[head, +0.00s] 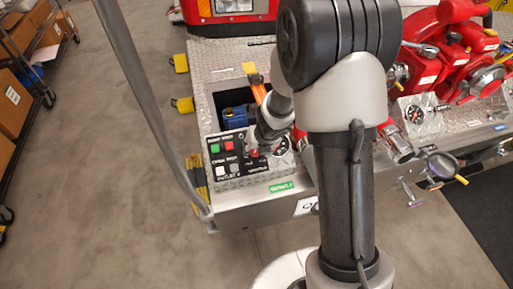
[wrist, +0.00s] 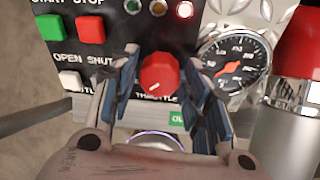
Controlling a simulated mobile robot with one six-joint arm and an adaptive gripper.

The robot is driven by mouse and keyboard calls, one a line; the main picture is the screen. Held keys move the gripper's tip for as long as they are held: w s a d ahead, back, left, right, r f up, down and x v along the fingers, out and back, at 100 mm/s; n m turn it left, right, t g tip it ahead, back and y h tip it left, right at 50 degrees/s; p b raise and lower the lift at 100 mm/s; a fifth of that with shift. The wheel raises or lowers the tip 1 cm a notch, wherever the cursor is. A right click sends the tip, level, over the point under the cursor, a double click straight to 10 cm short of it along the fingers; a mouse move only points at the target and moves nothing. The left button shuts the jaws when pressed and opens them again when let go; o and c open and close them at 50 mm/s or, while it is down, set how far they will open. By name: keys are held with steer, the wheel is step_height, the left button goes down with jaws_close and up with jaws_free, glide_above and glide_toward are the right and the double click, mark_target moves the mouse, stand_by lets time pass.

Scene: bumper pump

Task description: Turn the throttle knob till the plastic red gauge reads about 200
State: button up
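The red throttle knob (wrist: 158,72) sits on the black control panel in the wrist view, its white mark pointing to the lower left. My gripper (wrist: 160,62) has one finger on each side of the knob, open around it; I cannot tell if either finger touches it. The round gauge (wrist: 243,52) with a dark face and a reddish needle is to the right of the knob; its reading is too small to tell. In the head view my gripper (head: 262,148) is over the panel, and the gauge (head: 282,146) is partly hidden behind my arm.
Green (wrist: 48,27) and red (wrist: 90,29) buttons and a white button (wrist: 70,80) are left of the knob. A lit red lamp (wrist: 184,10) is above it. A silver and red fitting (wrist: 287,95) stands close on the right, past the gauge.

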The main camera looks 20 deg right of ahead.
steer(key=c, duration=0.7)
